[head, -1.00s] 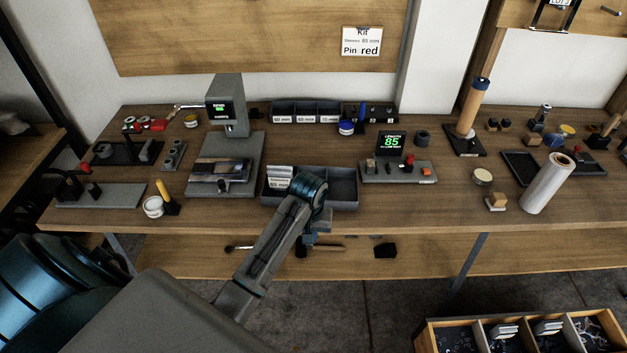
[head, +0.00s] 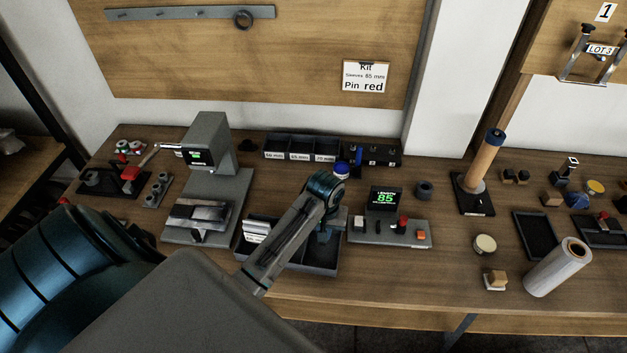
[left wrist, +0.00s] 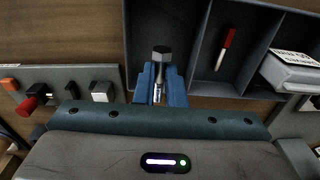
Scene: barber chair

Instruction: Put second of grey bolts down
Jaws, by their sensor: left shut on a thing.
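My left gripper (left wrist: 158,92) is shut on a grey bolt (left wrist: 161,55) with a dark hex head; the shank sits between the blue fingers. In the left wrist view it is over the end compartment of a dark divided tray (left wrist: 195,75). In the head view my left gripper (head: 323,236) is above the right part of this tray (head: 322,269), and my arm hides the bolt and much of the tray. I cannot tell whether the bolt touches the tray floor. No other grey bolt shows clearly. My right gripper is not in view.
A red-ended pin (left wrist: 225,48) lies in the tray's middle compartment; white labelled packs (left wrist: 292,70) are in the other end compartment. A length gauge reading 85 (head: 386,200) stands right of the tray, a grey press (head: 209,146) left. Labelled bins (head: 302,146) stand behind.

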